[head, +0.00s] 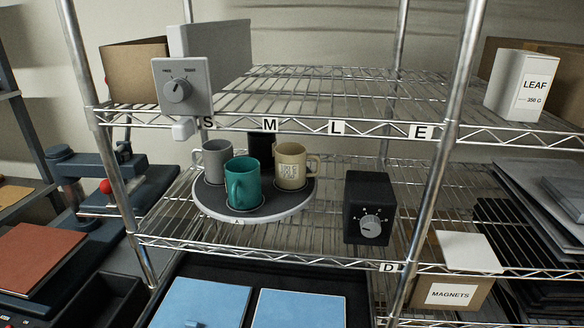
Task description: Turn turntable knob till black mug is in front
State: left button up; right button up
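A round grey turntable (240,212) stands on the wire rack's middle shelf. The teal mug (242,184) is at its front. The grey mug (217,160) is at the left and the cream mug (291,166), with printing on it, is at the right. The black mug (262,147) is at the back, partly hidden by the teal and cream mugs. A black box (366,190) with a grey dial knob (371,225) stands right of the turntable. Neither gripper is in view.
A metal post (440,150) rises at the right of the shelf. Blue boxes (203,303) lie below. A MAGNETS box (452,293) and a white LEAF box (516,85) are at the right. The shelf between turntable and black box is clear.

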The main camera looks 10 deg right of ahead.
aim_at(370, 225)
jog(key=k+l, duration=0.3)
jog(key=l, duration=0.2)
jog(key=k+l+u, duration=0.1)
jog(key=k+l, duration=0.2)
jog(key=l, duration=0.15)
